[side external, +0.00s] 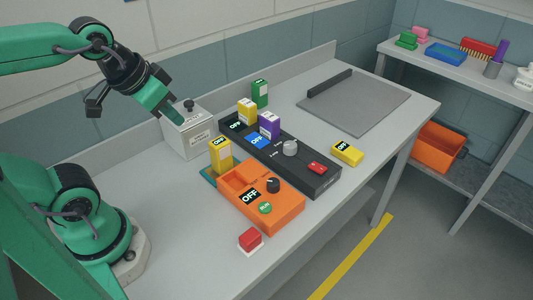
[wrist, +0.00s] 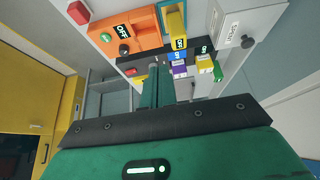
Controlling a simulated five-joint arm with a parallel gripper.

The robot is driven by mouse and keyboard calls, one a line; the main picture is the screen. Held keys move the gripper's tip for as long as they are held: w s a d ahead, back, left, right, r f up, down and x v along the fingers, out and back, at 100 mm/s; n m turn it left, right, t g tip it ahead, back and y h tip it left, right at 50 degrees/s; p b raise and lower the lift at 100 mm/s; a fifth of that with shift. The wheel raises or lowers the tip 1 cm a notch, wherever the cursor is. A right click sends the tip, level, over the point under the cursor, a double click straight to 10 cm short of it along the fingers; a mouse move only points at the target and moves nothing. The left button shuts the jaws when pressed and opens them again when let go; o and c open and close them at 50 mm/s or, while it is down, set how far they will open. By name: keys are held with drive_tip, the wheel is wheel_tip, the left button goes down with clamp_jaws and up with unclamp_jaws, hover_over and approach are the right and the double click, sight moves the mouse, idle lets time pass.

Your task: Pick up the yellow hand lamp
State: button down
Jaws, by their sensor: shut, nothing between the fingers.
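Three yellow blocks with dark OFF labels are in the side view, and I cannot tell which is the hand lamp. One yellow block (side external: 221,155) stands upright at the left end of the orange unit; it also shows in the wrist view (wrist: 176,27). A second yellow block (side external: 246,111) stands at the back of the black strip unit (side external: 318,184). A third yellow block (side external: 347,154) lies on the bench right of that strip. My gripper (side external: 177,115) is shut and empty, raised above the grey box. Its closed fingers show in the wrist view (wrist: 158,70).
The grey box (side external: 190,135) with a black knob stands close under my gripper. The orange unit (side external: 285,212), a purple block (side external: 270,125), a green block (side external: 260,93) and a red button (side external: 250,239) are nearby. A grey plate (side external: 370,105) lies at the back right.

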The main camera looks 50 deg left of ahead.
idle(0.3)
drive_tip(key=c, duration=0.8)
unclamp_jaws()
drive_tip(key=shift+c, duration=0.2)
drive_tip(key=shift+w, duration=0.15)
